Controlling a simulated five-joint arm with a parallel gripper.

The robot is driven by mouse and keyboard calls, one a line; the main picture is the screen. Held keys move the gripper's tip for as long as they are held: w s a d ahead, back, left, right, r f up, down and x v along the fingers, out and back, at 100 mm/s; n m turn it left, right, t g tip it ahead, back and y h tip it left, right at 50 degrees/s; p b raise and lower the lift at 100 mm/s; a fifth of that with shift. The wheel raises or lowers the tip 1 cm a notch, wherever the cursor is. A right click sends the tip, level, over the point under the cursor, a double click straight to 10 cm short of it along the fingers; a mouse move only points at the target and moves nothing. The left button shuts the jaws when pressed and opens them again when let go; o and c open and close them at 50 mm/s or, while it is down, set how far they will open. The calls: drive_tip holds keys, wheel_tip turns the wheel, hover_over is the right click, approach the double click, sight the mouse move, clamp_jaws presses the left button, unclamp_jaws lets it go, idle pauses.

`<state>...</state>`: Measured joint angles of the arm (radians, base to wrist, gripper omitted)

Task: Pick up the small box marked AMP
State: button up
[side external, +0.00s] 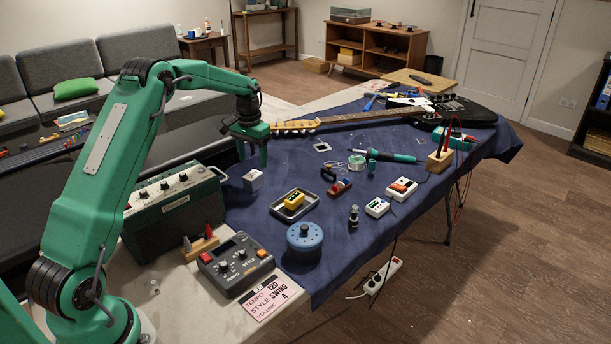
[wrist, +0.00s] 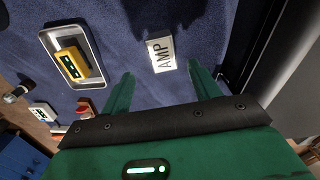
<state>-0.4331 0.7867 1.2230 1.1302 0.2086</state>
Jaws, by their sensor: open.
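The small box marked AMP (wrist: 161,54) is white with dark letters and stands on the blue cloth ahead of my gripper in the wrist view. It lies between the lines of my two fingers, beyond their tips. In the side view the small box (side external: 253,181) shows as a pale cube near the cloth's left edge. My gripper (side external: 253,160) is above and close to it there, fingers pointing down. In the wrist view my gripper (wrist: 160,82) is open, with nothing between the fingers. I cannot tell the exact height gap.
A metal tray (side external: 277,211) with a yellow pedal (side external: 295,200) lies right of the box. A green amplifier (side external: 175,215) stands close to its left. A blue round tin (side external: 304,238) and a grey drum machine (side external: 236,265) are nearer the camera. Bare cloth surrounds the box's right side.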

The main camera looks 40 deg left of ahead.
sight(253, 174)
drive_tip(key=shift+s+a+f, duration=0.1)
drive_tip(key=shift+f, duration=1.9)
drive_tip(key=shift+s+a+f, duration=0.1)
drive_tip(key=shift+f, duration=1.85)
drive_tip(key=c, duration=1.1)
drive_tip(key=shift+r, duration=0.15)
drive_tip(key=shift+r, duration=0.5)
drive_tip(key=r, duration=0.3)
drive_tip(key=shift+d+r, duration=0.15)
drive_tip(key=shift+d, duration=0.15)
drive_tip(key=s+d+r, duration=0.1)
drive_tip(key=d+r, duration=0.5)
drive_tip(key=d, duration=0.5)
drive_tip(key=shift+r, duration=0.2)
